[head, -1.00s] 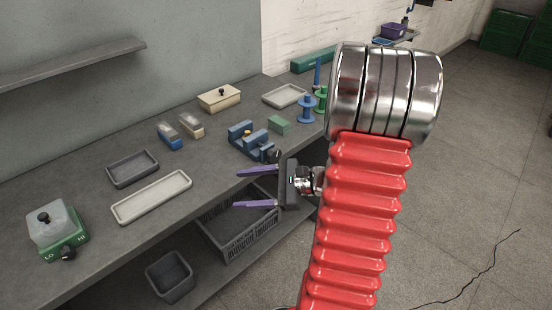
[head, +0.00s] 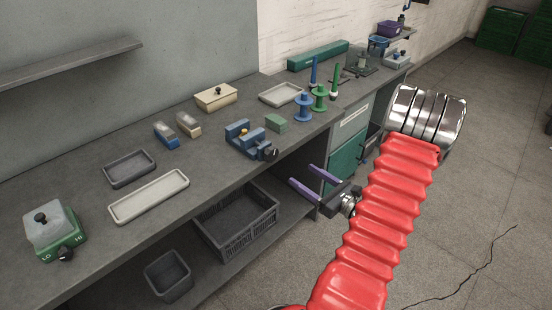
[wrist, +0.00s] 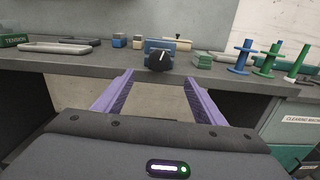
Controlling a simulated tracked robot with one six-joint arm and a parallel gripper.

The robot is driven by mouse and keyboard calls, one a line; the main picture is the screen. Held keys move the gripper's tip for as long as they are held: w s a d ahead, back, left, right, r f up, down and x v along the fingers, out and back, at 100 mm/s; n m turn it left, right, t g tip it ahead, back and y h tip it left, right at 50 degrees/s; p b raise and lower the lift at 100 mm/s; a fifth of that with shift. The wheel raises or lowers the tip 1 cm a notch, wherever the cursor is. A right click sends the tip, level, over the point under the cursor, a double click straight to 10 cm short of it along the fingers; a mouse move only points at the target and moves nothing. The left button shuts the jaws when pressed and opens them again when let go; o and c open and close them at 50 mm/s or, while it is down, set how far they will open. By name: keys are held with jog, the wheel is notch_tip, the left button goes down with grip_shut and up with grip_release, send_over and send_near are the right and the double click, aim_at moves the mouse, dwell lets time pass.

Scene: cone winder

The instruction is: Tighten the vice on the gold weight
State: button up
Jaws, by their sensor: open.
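The blue vice (head: 246,139) stands near the front edge of the bench, with its black knob (head: 270,154) facing the front. The gold weight (head: 244,132) shows as a small gold spot between the vice jaws; whether the jaws touch it I cannot tell. My gripper (head: 304,178) is open and empty, its two purple fingers in front of the bench, to the right of and below the knob.
A green block (head: 276,123) sits just right of the vice, with blue (head: 303,107) and green (head: 319,98) spindles beyond it. A cream tray (head: 149,197) lies to the left. A grey crate (head: 237,222) is on the lower shelf. The floor at right is mostly clear.

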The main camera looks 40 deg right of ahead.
aim_at(273, 156)
jog(key=shift+w, duration=0.1)
jog(key=w, duration=1.3)
jog(key=shift+w+a, duration=0.2)
jog(key=shift+w, duration=0.15)
jog(key=shift+c, duration=0.6)
jog(key=c, duration=0.9)
jog(key=shift+a, duration=0.15)
jog(key=shift+c, duration=0.2)
